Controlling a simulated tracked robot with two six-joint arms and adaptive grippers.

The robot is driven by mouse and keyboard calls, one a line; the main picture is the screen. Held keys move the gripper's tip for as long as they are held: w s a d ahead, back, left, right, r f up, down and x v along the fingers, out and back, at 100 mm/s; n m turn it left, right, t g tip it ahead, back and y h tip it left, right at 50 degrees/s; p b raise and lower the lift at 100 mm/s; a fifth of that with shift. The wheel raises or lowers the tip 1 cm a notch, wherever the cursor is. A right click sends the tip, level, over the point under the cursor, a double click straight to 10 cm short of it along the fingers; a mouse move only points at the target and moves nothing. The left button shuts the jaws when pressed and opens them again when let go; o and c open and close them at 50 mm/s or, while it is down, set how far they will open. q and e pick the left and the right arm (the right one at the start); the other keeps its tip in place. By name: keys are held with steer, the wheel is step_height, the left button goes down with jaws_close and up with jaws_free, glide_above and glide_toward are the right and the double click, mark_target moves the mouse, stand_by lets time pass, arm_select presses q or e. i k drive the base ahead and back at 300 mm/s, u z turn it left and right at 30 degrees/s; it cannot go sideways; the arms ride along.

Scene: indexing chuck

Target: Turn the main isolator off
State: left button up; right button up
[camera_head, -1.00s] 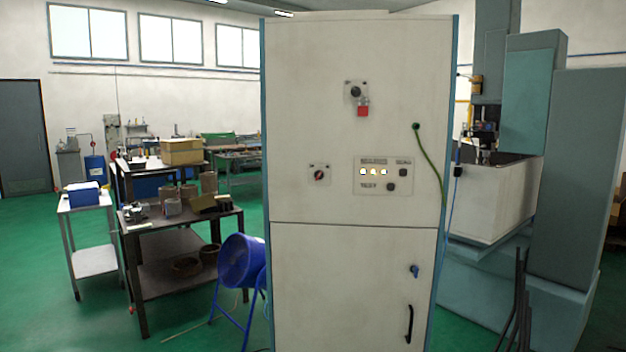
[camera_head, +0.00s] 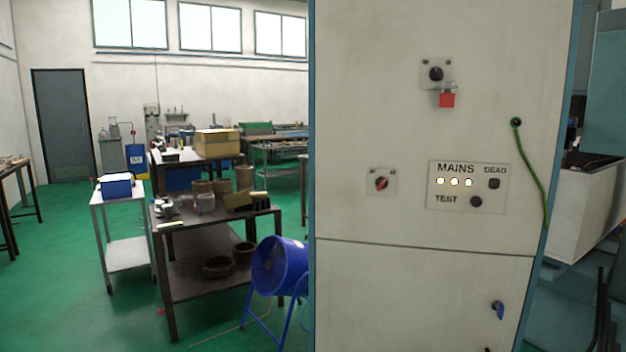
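A tall pale cabinet (camera_head: 400,120) stands ahead, right of centre. A red rotary switch (camera_head: 381,183) on a small grey plate sits at its left middle. A black rotary knob (camera_head: 436,74) on another plate sits higher up, with a red tag or padlock-like piece (camera_head: 447,97) hanging just below it. Which switch is the main isolator is not labelled legibly. Neither gripper is in view.
A blue drum fan (camera_head: 279,265) stands on the floor against the cabinet's left side. A dark workbench (camera_head: 215,215) and a white trolley (camera_head: 125,252) stand further left. A green cable (camera_head: 534,170) hangs at the cabinet's right. A blue-keyed latch (camera_head: 499,310) is on the lower door.

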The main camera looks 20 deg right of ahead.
mark_target(381, 183)
steer(key=z, duration=0.1)
steer(key=i, duration=1.25)
steer(key=z, duration=0.7)
